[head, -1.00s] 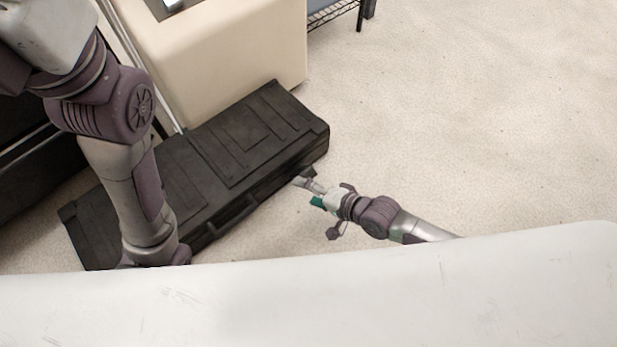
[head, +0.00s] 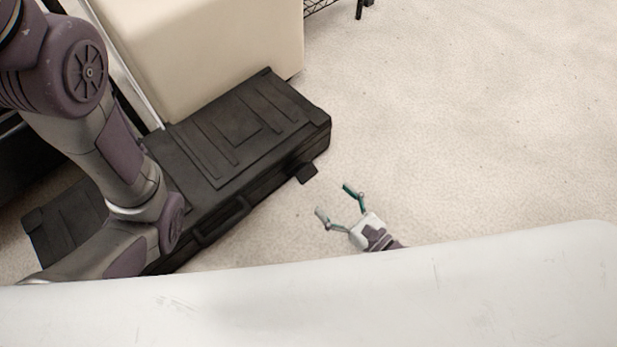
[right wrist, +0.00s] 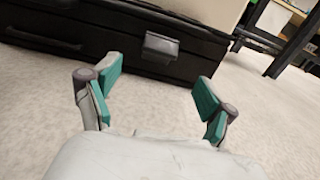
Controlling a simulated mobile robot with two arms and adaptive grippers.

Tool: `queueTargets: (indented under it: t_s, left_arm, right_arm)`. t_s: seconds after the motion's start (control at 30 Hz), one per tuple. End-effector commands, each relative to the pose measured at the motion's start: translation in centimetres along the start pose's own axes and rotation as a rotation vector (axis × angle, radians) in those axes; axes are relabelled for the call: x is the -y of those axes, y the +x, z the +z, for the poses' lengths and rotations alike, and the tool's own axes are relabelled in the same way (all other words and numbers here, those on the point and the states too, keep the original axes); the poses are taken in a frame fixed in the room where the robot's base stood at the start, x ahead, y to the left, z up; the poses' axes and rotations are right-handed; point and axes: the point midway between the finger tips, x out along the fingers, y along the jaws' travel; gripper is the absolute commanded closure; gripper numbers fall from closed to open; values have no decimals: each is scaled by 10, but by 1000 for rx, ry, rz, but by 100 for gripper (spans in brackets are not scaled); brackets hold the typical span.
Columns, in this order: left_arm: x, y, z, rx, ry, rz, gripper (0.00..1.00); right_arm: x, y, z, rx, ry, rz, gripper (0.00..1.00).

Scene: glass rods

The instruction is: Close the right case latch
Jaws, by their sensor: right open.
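The black case (head: 235,135) lies flat on the carpet with its lid down. The right latch (head: 308,173) is a dark flap near the right end of its front side; it sticks outward from the case. In the right wrist view the latch (right wrist: 160,47) shows ahead, between and beyond the fingers. My right gripper (head: 334,200) is open and empty, in front of the latch and apart from it. Its spread green-padded fingers also show in the right wrist view (right wrist: 157,78). My left arm crosses over the case's left part and hides some of it; my left gripper is not visible.
A cream block-shaped piece of furniture (head: 215,50) stands right behind the case. A dark wire rack (head: 322,6) is at the top edge. The carpet (head: 470,120) to the right is clear. The case handle (head: 222,220) is on the front side.

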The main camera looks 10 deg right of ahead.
Motion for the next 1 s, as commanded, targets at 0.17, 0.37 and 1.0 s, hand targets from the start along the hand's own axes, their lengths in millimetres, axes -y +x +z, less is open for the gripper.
queueTargets:
  t_s: [0.17, 0.37, 1.0]
  left_arm:
    - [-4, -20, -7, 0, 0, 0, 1]
    - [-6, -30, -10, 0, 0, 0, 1]
    - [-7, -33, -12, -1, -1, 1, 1]
  right_arm:
    - [0, 41, -4, 4, 1, 1, 17]
    - [0, 73, -2, 2, -1, 0, 17]
    - [0, 90, 0, -1, -2, 1, 40]
